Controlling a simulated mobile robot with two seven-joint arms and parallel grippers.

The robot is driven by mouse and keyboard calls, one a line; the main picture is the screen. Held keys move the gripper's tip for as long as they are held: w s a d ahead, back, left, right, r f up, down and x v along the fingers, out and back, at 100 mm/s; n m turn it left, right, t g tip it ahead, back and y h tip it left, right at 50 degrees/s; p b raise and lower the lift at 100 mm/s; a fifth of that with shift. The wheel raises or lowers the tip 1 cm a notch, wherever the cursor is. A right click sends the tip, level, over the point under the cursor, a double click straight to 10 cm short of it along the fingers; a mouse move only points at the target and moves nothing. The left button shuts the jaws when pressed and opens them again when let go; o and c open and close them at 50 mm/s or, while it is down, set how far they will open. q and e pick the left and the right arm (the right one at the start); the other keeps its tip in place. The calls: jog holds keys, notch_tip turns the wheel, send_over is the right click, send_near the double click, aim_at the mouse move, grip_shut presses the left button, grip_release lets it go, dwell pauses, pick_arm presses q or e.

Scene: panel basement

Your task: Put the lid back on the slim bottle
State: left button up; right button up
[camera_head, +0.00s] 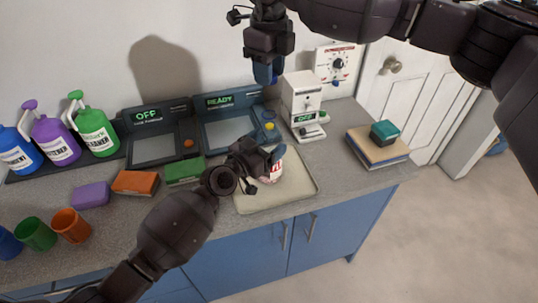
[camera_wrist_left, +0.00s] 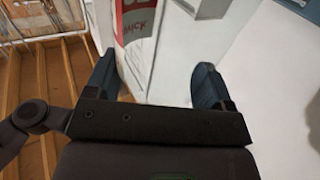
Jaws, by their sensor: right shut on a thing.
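A white bottle with a red label (camera_head: 275,174) stands on the pale tray (camera_head: 303,190), partly hidden by my left gripper. It also shows close up in the left wrist view (camera_wrist_left: 135,45), between the blue fingers. My left gripper (camera_head: 268,162) is open around it, with a gap on the right finger's side in the wrist view (camera_wrist_left: 155,82). My right gripper (camera_head: 267,76) is higher up, above the counter by the wall, and points down. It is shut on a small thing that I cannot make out. I cannot make out the lid.
A white machine (camera_head: 301,95) stands right of my right gripper. Two panels, one reading OFF (camera_head: 155,140) and one READY (camera_head: 230,128), stand at the back. Spray bottles (camera_head: 95,130), sponges (camera_head: 135,182) and cups (camera_head: 70,225) are left. Books (camera_head: 378,152) lie right.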

pick_arm(q)
jog(key=c, duration=0.5)
pick_arm(e)
jog(key=shift+f, duration=2.5)
jog(key=shift+f, duration=0.1)
jog(key=shift+f, duration=0.8)
jog(key=shift+f, duration=0.5)
